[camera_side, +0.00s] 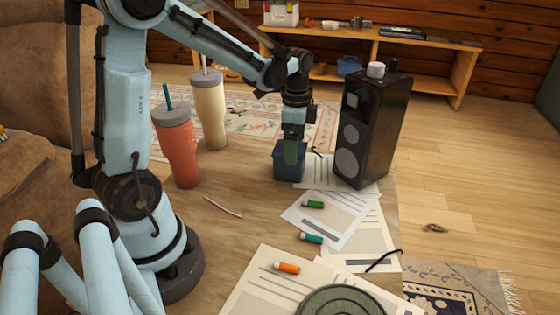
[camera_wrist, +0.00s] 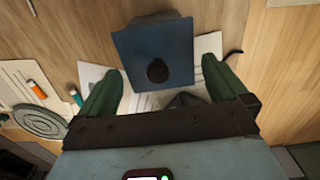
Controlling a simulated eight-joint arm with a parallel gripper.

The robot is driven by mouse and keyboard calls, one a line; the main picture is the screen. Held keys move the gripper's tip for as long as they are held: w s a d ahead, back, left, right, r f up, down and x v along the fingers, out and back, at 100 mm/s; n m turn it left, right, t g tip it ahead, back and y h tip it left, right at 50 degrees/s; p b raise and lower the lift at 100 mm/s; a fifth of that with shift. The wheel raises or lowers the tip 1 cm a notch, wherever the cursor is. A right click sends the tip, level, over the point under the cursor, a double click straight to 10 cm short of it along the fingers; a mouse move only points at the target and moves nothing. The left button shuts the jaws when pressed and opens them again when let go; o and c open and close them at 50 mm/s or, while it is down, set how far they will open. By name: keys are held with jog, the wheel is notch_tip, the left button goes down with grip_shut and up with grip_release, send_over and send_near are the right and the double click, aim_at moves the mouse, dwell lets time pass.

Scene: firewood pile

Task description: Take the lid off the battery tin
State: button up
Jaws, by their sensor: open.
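The battery tin (camera_side: 287,172) is a small blue box standing on the table beside the black speaker. In the wrist view its square blue lid (camera_wrist: 150,42) is seen from above, with a dark round knob (camera_wrist: 157,70) on it. The lid appears to sit on the tin, whose walls are hidden in that view. My gripper (camera_side: 292,152) points down at the tin, with one finger in front of it in the side view. In the wrist view its green fingers are spread wide on either side of the knob, and nothing is between them.
The black speaker (camera_side: 368,130) stands close right of the tin. A red tumbler (camera_side: 178,150) and a cream tumbler (camera_side: 210,112) stand to the left. Papers hold a green battery (camera_side: 313,204), a teal one (camera_side: 311,238), an orange one (camera_side: 286,267) and a round green mat (camera_side: 345,303).

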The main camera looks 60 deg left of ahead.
jog(key=shift+c, duration=0.5)
jog(key=c, duration=0.8)
jog(key=shift+r, duration=0.1)
jog(key=shift+r, duration=0.45)
jog(key=r, duration=0.3)
jog(key=shift+d+r, duration=0.25)
jog(key=shift+d, duration=0.15)
jog(key=s+d+r, duration=0.3)
jog(key=d+r, duration=0.3)
jog(key=d, duration=0.4)
send_over(248, 170)
notch_tip(248, 170, down, 13)
jog(key=shift+f, duration=2.15)
